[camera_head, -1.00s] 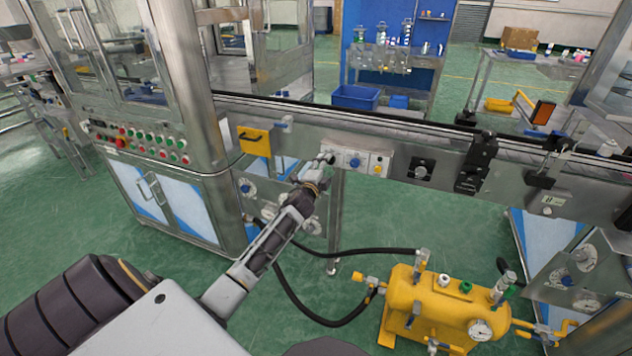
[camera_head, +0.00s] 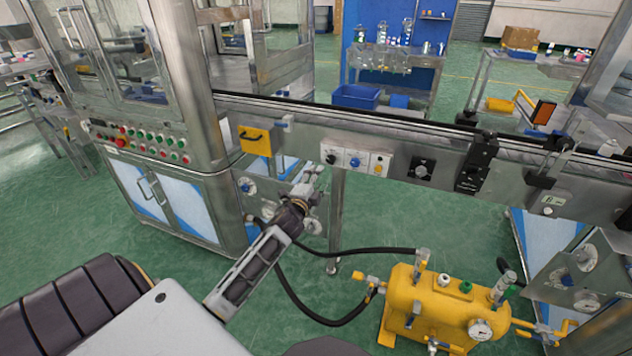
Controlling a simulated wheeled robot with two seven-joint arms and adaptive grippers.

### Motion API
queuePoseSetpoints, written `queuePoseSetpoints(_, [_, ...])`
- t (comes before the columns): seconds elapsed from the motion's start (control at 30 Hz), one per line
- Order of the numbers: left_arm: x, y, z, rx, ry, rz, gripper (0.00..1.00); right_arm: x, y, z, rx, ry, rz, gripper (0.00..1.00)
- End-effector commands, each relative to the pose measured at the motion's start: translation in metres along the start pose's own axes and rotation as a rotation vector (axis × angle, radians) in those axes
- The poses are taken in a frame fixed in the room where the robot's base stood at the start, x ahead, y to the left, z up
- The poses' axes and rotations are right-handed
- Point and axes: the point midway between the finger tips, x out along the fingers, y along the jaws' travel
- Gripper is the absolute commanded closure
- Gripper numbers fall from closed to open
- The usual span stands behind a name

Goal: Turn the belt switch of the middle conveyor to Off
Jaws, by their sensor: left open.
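The middle conveyor (camera_head: 300,142) runs across the view from the cabinet machine to the right. On its front side sits a small pale switch panel (camera_head: 356,160) with a black knob (camera_head: 331,158), a blue knob (camera_head: 355,162) and a yellow button (camera_head: 378,168). The black knob looks tilted, but its setting is too small to read. My left gripper (camera_head: 314,177) is open and empty, below and left of the black knob and apart from the panel. My right gripper is not in view.
A yellow tank (camera_head: 440,305) with black hoses stands on the floor at lower right. The machine cabinet (camera_head: 165,195) with a button panel is at left. A conveyor leg (camera_head: 335,225) stands just right of my gripper. A black sensor bracket (camera_head: 475,165) juts from the conveyor.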

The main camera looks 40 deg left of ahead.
Motion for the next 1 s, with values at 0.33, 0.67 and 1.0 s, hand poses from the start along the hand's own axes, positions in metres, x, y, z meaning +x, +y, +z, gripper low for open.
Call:
queuePoseSetpoints(0.33, [-0.0083,-0.0001,0.0000,0.000,0.000,0.000,0.47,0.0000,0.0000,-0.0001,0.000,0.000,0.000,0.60])
queuePoseSetpoints(0.67, [-0.0081,-0.0001,-0.0001,0.000,0.000,0.000,0.47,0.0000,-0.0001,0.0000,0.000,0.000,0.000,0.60])
queuePoseSetpoints(1.0, [-0.0081,-0.0001,-0.0001,0.001,0.000,0.000,0.47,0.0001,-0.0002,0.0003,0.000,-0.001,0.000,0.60])
